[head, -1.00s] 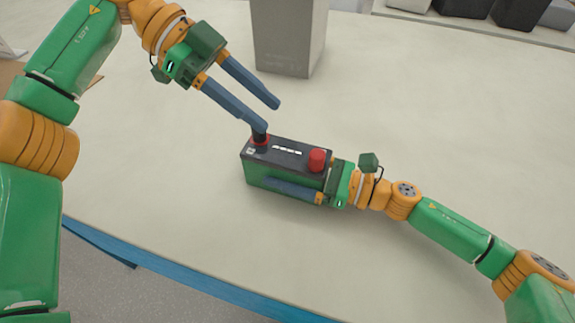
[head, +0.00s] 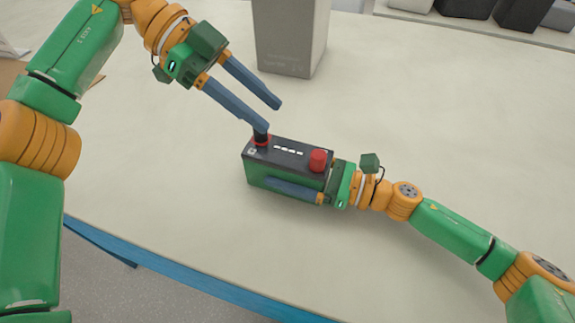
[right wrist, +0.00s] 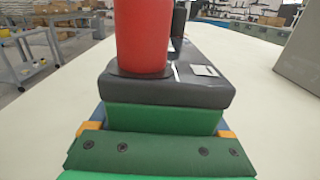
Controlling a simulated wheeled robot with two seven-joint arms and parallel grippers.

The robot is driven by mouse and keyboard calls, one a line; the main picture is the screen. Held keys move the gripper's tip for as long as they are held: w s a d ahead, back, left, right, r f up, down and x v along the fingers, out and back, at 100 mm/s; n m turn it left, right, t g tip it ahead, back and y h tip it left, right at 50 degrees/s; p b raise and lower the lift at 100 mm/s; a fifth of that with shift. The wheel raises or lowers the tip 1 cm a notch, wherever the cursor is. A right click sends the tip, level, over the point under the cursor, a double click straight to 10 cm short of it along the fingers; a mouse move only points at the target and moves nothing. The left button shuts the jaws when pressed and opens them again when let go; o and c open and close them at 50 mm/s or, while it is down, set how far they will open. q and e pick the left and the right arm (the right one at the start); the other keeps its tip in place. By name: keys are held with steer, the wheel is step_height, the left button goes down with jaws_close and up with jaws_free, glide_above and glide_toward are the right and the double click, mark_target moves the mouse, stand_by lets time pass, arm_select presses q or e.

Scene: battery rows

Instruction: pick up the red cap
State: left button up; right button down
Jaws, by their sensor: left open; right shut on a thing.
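A battery (head: 285,153) with a dark top and green sides stands on the table. The red cap (head: 318,160) sits on its top at the right end; it looms large in the right wrist view (right wrist: 142,35).
A grey box (head: 288,38) stands behind the battery. Dark and grey blocks (head: 464,8) stand at the far right back. The table's blue front edge (head: 180,276) runs below. The pale table (head: 440,110) is clear to the right of the grey box.

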arm_select(q)
steer(key=shift+o, duration=1.4)
steer(key=m+t+y, duration=0.5)
steer(key=m+y, duration=0.1)
steer(key=m, duration=2.1)
glide_toward(319, 154)
steer(key=x, duration=0.8)
steer(key=shift+f, duration=0.25)
